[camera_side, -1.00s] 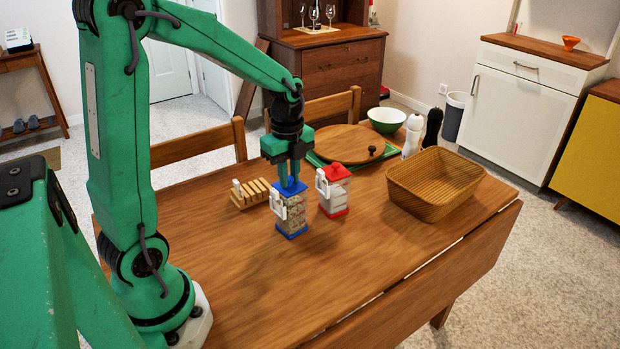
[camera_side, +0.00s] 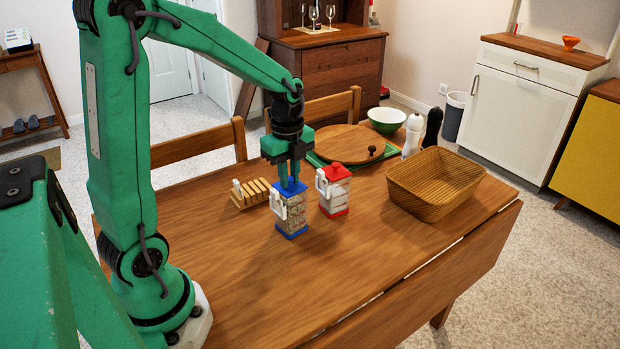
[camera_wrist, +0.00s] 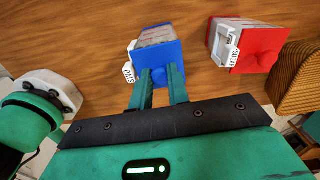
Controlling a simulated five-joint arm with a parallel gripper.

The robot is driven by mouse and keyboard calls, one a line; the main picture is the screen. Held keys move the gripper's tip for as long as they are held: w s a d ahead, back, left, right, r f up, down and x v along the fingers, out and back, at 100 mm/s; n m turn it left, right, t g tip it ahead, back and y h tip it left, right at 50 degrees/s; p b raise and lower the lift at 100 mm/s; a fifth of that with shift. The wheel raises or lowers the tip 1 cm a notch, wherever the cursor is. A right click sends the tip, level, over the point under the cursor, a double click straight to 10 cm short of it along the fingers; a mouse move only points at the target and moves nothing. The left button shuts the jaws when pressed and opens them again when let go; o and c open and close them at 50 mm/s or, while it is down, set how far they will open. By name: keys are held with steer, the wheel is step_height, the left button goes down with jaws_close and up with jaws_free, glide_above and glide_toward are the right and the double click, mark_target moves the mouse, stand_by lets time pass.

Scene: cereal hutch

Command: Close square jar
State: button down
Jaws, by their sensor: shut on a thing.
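The square jar (camera_side: 292,220) stands upright on the table, with clear walls, pale contents and a blue base. Its blue lid (camera_side: 301,188) is on top; the side view is too coarse to tell whether it is fully seated. A white label tag (camera_side: 279,206) hangs on its side. My gripper (camera_side: 291,187) points straight down at the top of the jar. In the wrist view my fingers (camera_wrist: 160,88) are shut on the blue lid (camera_wrist: 155,52) near its middle. The gripped part is mostly hidden between the fingers.
A red-lidded jar (camera_side: 334,192) stands close on the right. A wooden rack (camera_side: 252,195) is behind left. A wicker basket (camera_side: 437,184), round wooden board (camera_side: 345,143), white shaker (camera_side: 412,135) and dark shaker (camera_side: 432,127) are farther right and back. The front table area is clear.

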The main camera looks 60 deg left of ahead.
steer(key=shift+f, duration=0.4)
stand_by(1.5)
steer(key=c, duration=1.3)
jaws_free()
steer(key=shift+o, duration=0.7)
steer(key=shift+o, duration=1.1)
steer(key=shift+r, duration=0.1)
steer(key=shift+r, duration=2.9)
